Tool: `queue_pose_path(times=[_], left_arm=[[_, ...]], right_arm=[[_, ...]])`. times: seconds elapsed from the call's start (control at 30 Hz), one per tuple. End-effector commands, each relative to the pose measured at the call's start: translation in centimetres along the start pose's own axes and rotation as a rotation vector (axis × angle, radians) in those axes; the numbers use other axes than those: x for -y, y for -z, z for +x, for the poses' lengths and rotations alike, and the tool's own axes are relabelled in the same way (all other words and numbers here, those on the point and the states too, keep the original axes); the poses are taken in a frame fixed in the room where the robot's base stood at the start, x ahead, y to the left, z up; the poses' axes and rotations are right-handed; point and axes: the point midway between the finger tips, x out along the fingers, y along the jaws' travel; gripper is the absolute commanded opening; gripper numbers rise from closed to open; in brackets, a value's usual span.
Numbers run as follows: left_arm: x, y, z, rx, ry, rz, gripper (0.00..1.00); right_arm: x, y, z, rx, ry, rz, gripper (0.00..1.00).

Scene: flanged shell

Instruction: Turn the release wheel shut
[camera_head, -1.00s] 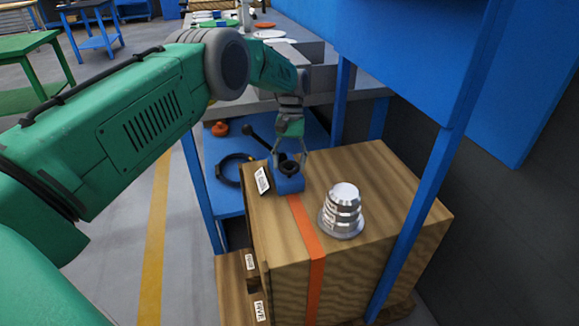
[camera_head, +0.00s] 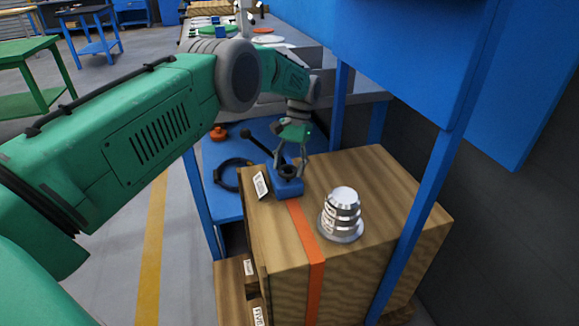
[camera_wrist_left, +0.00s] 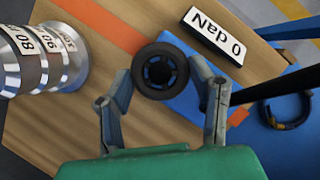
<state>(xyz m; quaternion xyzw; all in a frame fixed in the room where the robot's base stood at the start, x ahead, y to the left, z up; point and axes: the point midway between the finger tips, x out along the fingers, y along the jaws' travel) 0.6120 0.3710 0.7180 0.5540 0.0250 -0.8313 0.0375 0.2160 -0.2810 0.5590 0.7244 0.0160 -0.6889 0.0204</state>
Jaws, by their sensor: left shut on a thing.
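The black release wheel (camera_head: 288,171) sits on top of a blue tensioner block (camera_head: 289,187) on a wooden crate (camera_head: 375,185). An orange strap (camera_head: 307,235) runs from the block over the crate's edge. My left gripper (camera_head: 290,169) reaches down at a slant onto the wheel. In the left wrist view the wheel (camera_wrist_left: 160,88) is a ribbed black ring with a dark hub, between my two fingers (camera_wrist_left: 160,70), which are shut on it. A white display (camera_wrist_left: 216,36) beside it reads 0 daN, upside down in that view. My right gripper is not in view.
A stepped silver weight stack (camera_head: 342,213) stands on the crate right of the strap. A blue post (camera_head: 420,210) rises at the crate's front right. Behind the block, a blue shelf (camera_head: 222,200) holds a black ring (camera_head: 228,174) and an orange item (camera_head: 218,133).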

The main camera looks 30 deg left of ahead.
Motion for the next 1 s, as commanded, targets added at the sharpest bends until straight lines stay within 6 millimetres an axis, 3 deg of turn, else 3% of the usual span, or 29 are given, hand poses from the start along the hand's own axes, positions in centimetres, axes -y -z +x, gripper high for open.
queue_pose_path(times=[0.2,0.23,0.27,0.3,0.67,1.0], left_arm=[[0.1,0.3,-0.5,-0.018,0.001,-0.001,0.21],[0.1,0.3,-0.5,-0.018,0.001,-0.001,0.56],[0.1,0.3,-0.6,-0.018,0.001,-0.002,0.67],[0.1,0.3,-0.5,-0.017,0.001,-0.002,0.71],[0.0,-0.1,-0.7,-0.007,0.000,-0.001,0.71],[0.1,-2.2,-6.2,-0.010,0.000,-0.001,0.71]], right_arm=[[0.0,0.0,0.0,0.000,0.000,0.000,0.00],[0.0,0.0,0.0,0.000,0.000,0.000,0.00],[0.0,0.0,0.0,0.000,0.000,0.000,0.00],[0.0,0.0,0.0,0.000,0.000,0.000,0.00],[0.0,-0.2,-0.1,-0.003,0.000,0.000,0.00],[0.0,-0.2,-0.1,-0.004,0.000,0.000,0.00]])
